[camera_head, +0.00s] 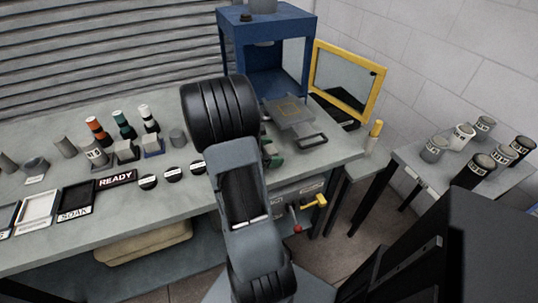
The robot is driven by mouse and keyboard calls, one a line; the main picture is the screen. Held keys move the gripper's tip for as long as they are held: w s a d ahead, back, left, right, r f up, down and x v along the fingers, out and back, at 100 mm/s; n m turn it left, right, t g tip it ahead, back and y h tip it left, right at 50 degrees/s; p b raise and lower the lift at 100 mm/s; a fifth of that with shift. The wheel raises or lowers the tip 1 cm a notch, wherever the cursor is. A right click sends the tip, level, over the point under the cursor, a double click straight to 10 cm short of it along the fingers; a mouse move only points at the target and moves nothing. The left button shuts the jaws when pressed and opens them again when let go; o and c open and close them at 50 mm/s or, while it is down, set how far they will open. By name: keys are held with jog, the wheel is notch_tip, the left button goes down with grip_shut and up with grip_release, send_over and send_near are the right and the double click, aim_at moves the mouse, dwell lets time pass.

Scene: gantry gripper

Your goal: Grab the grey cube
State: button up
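Two small blocks stand on the workbench left of my arm. One is a plain grey block (126,153) and the other is a blue-grey block (153,148). I cannot tell for sure which of them is the grey cube. Both are close to striped bottles, and a grey cylinder (178,138) stands to their right. My arm reaches up through the middle of the view, with a big black joint at its top. My gripper does not show clearly; the arm hides what is behind it. Nothing seen touches the blocks.
A blue press (238,50) holds a grey plate with a handle (292,118) right of my arm. A yellow-framed panel (346,80) stands beside it. Black trays, a READY sign (117,179) and round labels (172,175) line the bench front. A side table (418,165) carries several labelled cylinders.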

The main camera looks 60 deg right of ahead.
jog(key=c, duration=1.1)
jog(key=shift+r, duration=0.1)
jog(key=shift+c, duration=0.2)
